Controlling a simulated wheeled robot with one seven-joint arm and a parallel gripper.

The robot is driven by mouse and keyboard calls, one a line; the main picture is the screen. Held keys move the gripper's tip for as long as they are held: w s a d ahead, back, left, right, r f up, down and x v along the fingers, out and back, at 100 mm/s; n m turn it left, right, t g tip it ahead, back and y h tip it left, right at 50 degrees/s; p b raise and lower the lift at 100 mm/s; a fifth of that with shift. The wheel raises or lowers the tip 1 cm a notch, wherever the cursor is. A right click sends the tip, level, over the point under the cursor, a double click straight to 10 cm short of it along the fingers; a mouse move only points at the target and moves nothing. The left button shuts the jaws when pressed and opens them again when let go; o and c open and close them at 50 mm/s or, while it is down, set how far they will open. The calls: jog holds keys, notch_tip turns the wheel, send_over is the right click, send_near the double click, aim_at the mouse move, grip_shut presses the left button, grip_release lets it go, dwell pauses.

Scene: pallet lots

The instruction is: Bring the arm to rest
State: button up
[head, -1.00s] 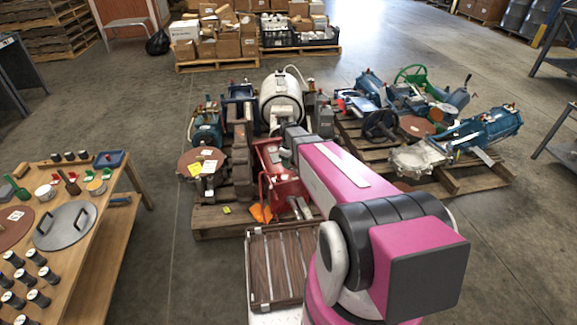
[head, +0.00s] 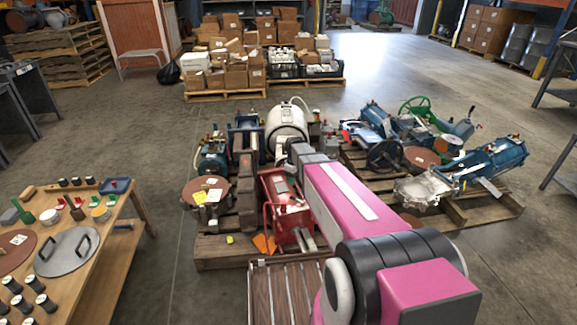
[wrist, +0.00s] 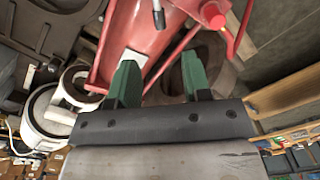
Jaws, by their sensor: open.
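My arm, magenta with dark grey joints, reaches forward over the near pallet in the head view. My gripper (wrist: 160,68) shows in the wrist view with two green fingers apart and nothing between them. Beyond the fingers is a red metal frame (wrist: 148,28); I cannot tell whether they touch it. In the head view the red frame (head: 277,200) stands on the pallet (head: 215,252), just left of my arm. The gripper's fingers cannot be made out there.
A white-and-black cylinder (head: 286,124) and a rusty valve body (head: 246,195) stand close around the arm. A second pallet (head: 470,208) with blue machines is at right. A wooden table (head: 112,232) with small parts is at left. Bare floor lies between table and pallet.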

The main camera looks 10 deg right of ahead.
jog(key=s+d+r+m, duration=0.1)
jog(key=s+r+m, duration=0.2)
jog(key=s, duration=0.7)
jog(key=s+d+r+m, duration=0.1)
jog(key=s+r+m, duration=0.2)
jog(key=s+m, duration=0.4)
jog(key=s, duration=0.4)
jog(key=shift+s+d+r, duration=0.15)
jog(key=shift+s+d, duration=0.05)
jog(key=shift+d, duration=0.2)
